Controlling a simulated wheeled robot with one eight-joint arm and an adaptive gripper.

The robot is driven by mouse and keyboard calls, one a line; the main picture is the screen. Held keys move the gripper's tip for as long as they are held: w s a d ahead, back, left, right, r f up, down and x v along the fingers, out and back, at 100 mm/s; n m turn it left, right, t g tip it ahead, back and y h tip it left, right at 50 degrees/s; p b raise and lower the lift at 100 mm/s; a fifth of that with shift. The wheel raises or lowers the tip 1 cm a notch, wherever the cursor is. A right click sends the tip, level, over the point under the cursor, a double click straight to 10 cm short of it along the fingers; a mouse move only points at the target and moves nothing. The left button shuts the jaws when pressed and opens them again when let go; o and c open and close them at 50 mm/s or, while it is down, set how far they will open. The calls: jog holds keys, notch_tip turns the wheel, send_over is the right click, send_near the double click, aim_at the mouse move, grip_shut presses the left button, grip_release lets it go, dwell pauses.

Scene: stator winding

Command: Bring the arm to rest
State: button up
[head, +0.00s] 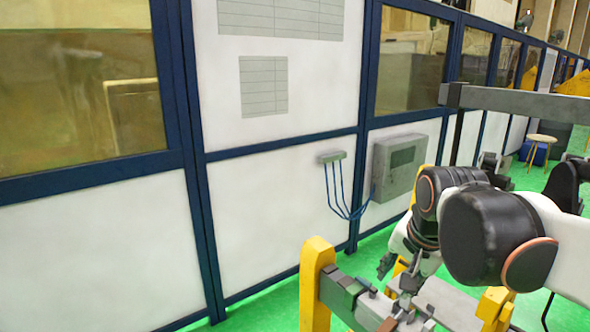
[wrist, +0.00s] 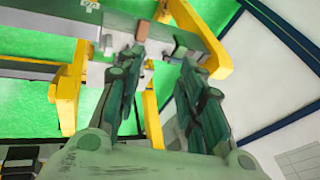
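My arm (head: 500,235), white with black joints, reaches in from the right in the head view and is bent downward. My gripper (head: 396,284) hangs at its end over a grey bench with yellow posts, partly hidden against the dark parts there. In the wrist view my gripper (wrist: 163,65) shows two dark green jointed fingers spread apart. I see nothing held between them. The grey beam (wrist: 165,38) with small blocks lies beyond the fingertips, and I cannot tell how far.
A yellow post (head: 317,285) stands at the near end of the bench. A blue-framed white wall (head: 270,200) runs behind, with a grey box (head: 397,165) and blue cables (head: 343,195). Green floor shows between the bench and wall.

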jog(key=s+f+n+t, duration=0.2)
jog(key=s+f+n, duration=0.4)
jog(key=s+n, duration=0.3)
jog(key=s, duration=0.3)
jog(key=shift+s+a+f, duration=0.15)
jog(key=shift+s, duration=0.15)
dwell(0.3)
